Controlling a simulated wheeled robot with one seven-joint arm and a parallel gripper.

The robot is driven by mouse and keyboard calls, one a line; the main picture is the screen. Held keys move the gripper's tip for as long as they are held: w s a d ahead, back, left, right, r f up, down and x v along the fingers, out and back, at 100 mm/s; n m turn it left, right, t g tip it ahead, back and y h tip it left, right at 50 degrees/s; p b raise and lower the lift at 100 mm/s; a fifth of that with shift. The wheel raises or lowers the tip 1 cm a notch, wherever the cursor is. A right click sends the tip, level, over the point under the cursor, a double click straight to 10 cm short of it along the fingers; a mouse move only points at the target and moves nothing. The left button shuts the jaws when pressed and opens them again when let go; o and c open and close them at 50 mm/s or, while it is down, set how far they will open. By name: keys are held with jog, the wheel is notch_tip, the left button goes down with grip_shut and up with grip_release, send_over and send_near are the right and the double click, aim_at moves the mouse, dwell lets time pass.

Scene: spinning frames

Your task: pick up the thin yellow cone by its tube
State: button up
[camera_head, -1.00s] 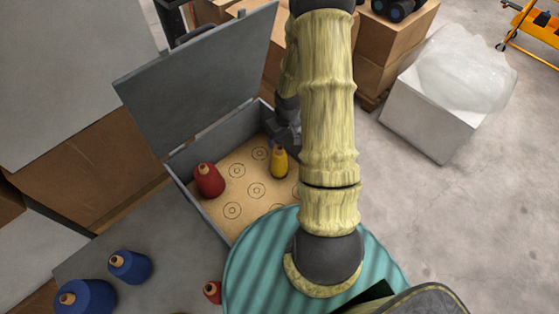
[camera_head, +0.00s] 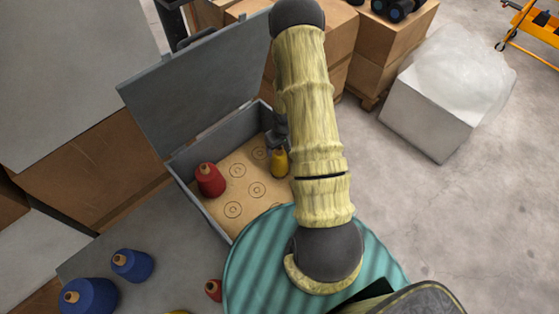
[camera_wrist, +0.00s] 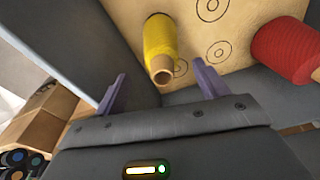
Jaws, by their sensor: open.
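The thin yellow cone (camera_head: 280,163) stands in the grey box, near its right wall. In the wrist view the yellow cone (camera_wrist: 160,40) shows its tan tube end (camera_wrist: 162,72) pointing toward my gripper. My gripper (camera_wrist: 160,80) is open, with one purple finger on each side of the tube end in the picture. I cannot tell how far the fingertips are from the tube in depth. In the head view my gripper (camera_head: 277,138) is mostly hidden behind my arm, just above the cone. Nothing is held.
A red cone (camera_head: 209,180) stands left in the open grey box (camera_head: 217,231), also seen in the wrist view (camera_wrist: 290,48). The box's raised lid (camera_head: 200,75) stands behind. Blue cones (camera_head: 131,264) and a small red cone (camera_head: 213,290) are outside. Ringed spots on the box floor are bare.

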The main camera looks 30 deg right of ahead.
jog(key=shift+w+a+f+p, duration=0.1)
jog(key=shift+f+p, duration=0.15)
jog(key=shift+f, duration=0.4)
jog(key=shift+w+f+p, duration=0.15)
jog(key=shift+f+p, duration=0.1)
jog(key=shift+f, duration=0.45)
jog(key=shift+w+a+f+p, duration=0.1)
jog(key=shift+f+p, duration=0.15)
jog(key=shift+f, duration=0.4)
jog(key=c, duration=1.5)
jog(key=shift+r, duration=0.1)
notch_tip(320, 180, up, 10)
jog(key=b, duration=0.2)
jog(key=shift+b, duration=0.3)
